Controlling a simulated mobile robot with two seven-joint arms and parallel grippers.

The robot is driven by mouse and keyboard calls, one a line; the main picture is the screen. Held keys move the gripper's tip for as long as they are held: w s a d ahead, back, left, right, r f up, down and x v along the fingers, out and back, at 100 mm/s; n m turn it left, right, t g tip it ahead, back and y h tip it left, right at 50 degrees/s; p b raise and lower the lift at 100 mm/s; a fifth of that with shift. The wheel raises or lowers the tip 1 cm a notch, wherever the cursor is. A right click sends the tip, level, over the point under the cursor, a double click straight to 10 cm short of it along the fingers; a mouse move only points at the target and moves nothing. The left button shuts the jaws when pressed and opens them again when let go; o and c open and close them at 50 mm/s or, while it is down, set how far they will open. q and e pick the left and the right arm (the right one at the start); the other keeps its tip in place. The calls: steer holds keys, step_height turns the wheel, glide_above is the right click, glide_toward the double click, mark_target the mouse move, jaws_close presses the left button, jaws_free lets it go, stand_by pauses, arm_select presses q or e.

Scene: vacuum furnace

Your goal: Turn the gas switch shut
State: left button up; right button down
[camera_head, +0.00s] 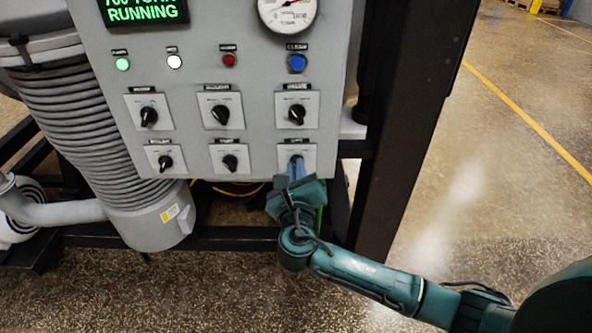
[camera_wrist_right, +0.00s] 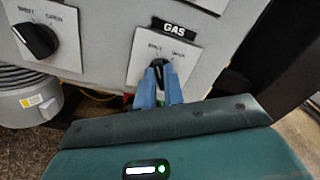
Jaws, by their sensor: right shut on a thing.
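The gas switch (camera_wrist_right: 158,66) is a black knob on a white plate under a black label reading GAS. In the head view its plate (camera_head: 310,153) is at the lower right of the grey control panel. My right gripper (camera_wrist_right: 160,78) has its two blue fingers shut on the knob, one on each side. In the head view the right gripper (camera_head: 296,166) reaches the switch from below, and its fingers hide most of the knob. The knob's exact pointing direction is hard to read. My left gripper is not in view.
Other black knobs sit close by, including one directly above (camera_head: 297,115) and one to the left (camera_head: 230,162). A dark frame post (camera_head: 400,130) stands right of the panel. A ribbed grey cylinder (camera_head: 140,130) stands at left. Open floor lies at right.

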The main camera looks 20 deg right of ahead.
steer(key=c, duration=1.5)
jaws_free()
steer(key=b+v, duration=0.1)
steer(key=v, duration=1.2)
steer(key=shift+s, duration=0.1)
